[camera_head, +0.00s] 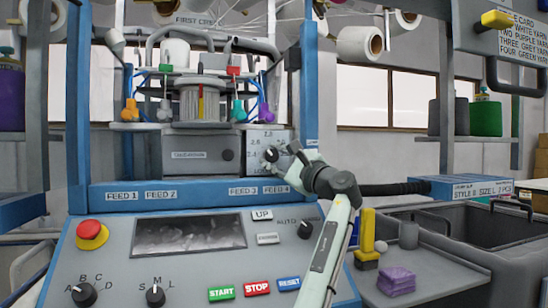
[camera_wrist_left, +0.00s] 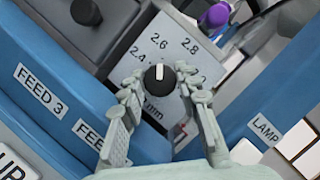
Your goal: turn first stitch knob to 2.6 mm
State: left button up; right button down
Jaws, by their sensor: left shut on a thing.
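The first stitch knob (camera_head: 271,154) is a small black dial on a grey plate at the right of the machine's front. In the left wrist view the knob (camera_wrist_left: 160,80) has a white pointer line directed up toward the 2.6 label (camera_wrist_left: 158,41). The 2.4 and 2.8 labels stand on either side of that label. My left gripper (camera_head: 283,154) reaches in from the right side of the plate. In the left wrist view its two fingers (camera_wrist_left: 161,92) are closed on the knob's sides. My right gripper is not in view.
Below the plate runs a blue rail (camera_head: 206,192) with feed labels. The lower console has a red button (camera_head: 91,234), a screen (camera_head: 190,233) and several dials. Another black knob (camera_wrist_left: 86,12) is left of the plate. A yellow block (camera_head: 367,232) stands on the right shelf.

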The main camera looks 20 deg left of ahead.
pick_arm(q)
jog(key=o, duration=1.2)
jog(key=shift+c, duration=0.2)
jog(key=v, duration=1.2)
jog(key=shift+f, duration=0.15)
